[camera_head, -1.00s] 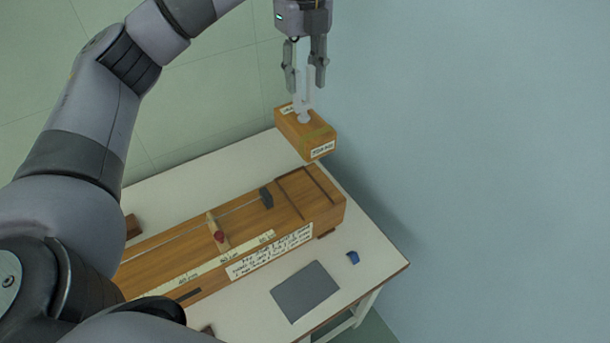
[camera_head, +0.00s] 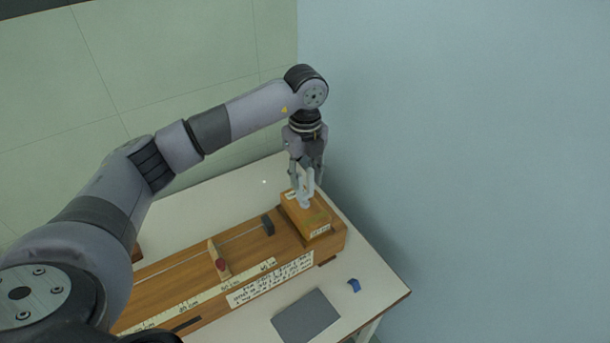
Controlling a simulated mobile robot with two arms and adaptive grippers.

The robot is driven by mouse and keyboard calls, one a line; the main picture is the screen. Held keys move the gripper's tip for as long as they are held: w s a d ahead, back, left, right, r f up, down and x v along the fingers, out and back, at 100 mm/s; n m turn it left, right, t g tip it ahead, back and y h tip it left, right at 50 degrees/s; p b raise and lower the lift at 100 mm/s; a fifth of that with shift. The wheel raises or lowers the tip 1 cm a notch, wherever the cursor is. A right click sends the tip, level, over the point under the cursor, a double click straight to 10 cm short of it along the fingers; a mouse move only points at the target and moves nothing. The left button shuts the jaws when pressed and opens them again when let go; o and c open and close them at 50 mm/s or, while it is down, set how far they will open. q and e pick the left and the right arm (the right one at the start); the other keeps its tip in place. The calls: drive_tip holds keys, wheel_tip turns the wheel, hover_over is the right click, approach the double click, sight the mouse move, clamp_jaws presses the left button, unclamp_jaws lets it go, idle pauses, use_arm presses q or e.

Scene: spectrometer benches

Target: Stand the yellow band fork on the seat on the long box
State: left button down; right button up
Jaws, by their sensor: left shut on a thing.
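My left gripper (camera_head: 306,176) is shut on the tuning fork (camera_head: 305,194), whose pale grey prongs point up between the fingers. The fork rises from a small wooden box (camera_head: 306,219) with a yellowish band across its top and a white label on its end. This small box is at the right end of the long wooden box (camera_head: 190,286), over the place where the seat shows earlier. It looks upright and level; I cannot tell whether it touches the long box. The seat is hidden under it. My right gripper is not in view.
The long box carries a scale strip, a black block (camera_head: 268,225) and a wooden upright with a red knob (camera_head: 221,264). A grey pad (camera_head: 306,317) and a small blue piece (camera_head: 354,285) lie in front on the white table (camera_head: 374,299). The blue wall is close on the right.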

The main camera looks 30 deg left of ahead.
use_arm(q)
drive_tip(key=shift+f, duration=0.6)
drive_tip(key=c, duration=1.6)
unclamp_jaws()
drive_tip(key=shift+f, duration=0.2)
drive_tip(key=o, duration=0.5)
drive_tip(key=shift+r, duration=0.1)
